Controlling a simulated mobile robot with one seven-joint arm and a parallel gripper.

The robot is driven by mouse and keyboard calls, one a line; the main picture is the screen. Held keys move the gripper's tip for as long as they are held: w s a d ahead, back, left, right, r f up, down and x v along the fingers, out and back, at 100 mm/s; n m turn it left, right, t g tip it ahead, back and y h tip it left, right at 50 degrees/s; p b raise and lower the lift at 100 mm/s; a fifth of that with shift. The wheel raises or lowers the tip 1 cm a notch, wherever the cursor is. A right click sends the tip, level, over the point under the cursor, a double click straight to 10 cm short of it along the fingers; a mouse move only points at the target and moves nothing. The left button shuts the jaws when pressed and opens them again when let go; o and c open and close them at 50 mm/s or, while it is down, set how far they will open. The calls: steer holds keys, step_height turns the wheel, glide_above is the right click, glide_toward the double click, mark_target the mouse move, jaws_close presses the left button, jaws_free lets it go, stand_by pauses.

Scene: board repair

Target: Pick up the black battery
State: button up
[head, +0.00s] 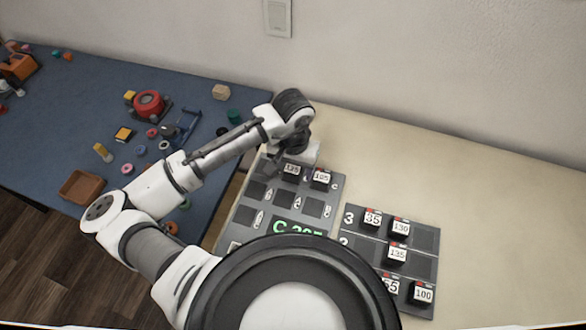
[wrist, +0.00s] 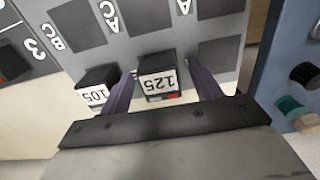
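Several black batteries with white number labels sit in the boards. The battery labelled 125 (wrist: 157,73) lies between my gripper's two fingers (wrist: 161,74) in the wrist view, with a small gap on each side. It also shows in the head view (head: 291,170). The fingers are open. The battery labelled 105 (wrist: 97,88) is just left of the left finger in the wrist view and shows in the head view (head: 321,178). Both sit at the far edge of the left grey board (head: 338,190). In the head view my gripper's fingers are mostly hidden by the arm.
The right grey board (head: 426,264) holds several more numbered batteries. The left board has empty dark slots and a green display (head: 297,228). A blue table (head: 75,115) at left carries small parts and a brown tray (head: 82,187). The beige table (head: 500,200) at right is clear.

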steer(key=c, duration=1.1)
steer(key=shift+o, duration=0.2)
steer(key=shift+r, duration=0.1)
